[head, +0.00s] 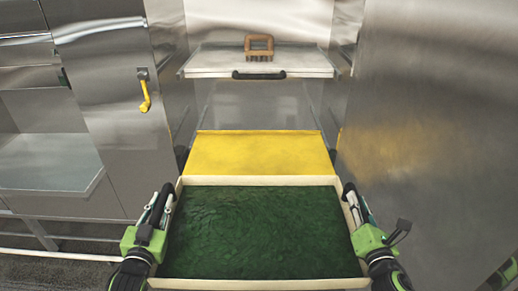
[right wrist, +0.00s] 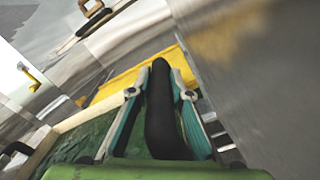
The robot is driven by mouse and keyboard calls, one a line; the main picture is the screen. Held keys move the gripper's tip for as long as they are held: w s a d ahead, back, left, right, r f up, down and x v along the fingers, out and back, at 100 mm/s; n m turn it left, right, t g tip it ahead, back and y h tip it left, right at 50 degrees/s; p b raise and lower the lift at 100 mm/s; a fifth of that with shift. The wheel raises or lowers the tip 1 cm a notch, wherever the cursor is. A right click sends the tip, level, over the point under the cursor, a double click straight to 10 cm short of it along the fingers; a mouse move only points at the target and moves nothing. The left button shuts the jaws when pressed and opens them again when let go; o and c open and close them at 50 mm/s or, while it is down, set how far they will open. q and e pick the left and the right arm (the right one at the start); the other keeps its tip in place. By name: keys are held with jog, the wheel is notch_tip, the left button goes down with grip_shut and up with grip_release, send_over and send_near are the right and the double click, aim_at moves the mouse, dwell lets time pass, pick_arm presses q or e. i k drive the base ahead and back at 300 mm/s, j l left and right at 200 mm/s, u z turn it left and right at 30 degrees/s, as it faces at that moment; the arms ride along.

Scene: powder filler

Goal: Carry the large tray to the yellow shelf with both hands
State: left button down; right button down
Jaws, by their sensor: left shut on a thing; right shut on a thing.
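The large tray (head: 262,181) has a pale rim and is filled with dark green powder. It is held level in front of me at the bottom middle of the head view. My left gripper (head: 160,203) is shut on its left side, and my right gripper (head: 352,203) is shut on its right side. In the right wrist view my right gripper (right wrist: 160,75) closes around a black handle, with the tray (right wrist: 75,118) beside it. The yellow shelf (head: 260,155) lies straight ahead, just beyond the tray's far edge. Its near edge is hidden behind the tray.
A steel lid or upper panel (head: 258,62) with a black handle and a brown brush (head: 259,45) stands above the shelf. A steel cabinet with a yellow latch (head: 145,92) is on the left. A large steel wall (head: 430,130) stands close on the right.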

aim_at(259, 158)
jog(key=i, duration=1.45)
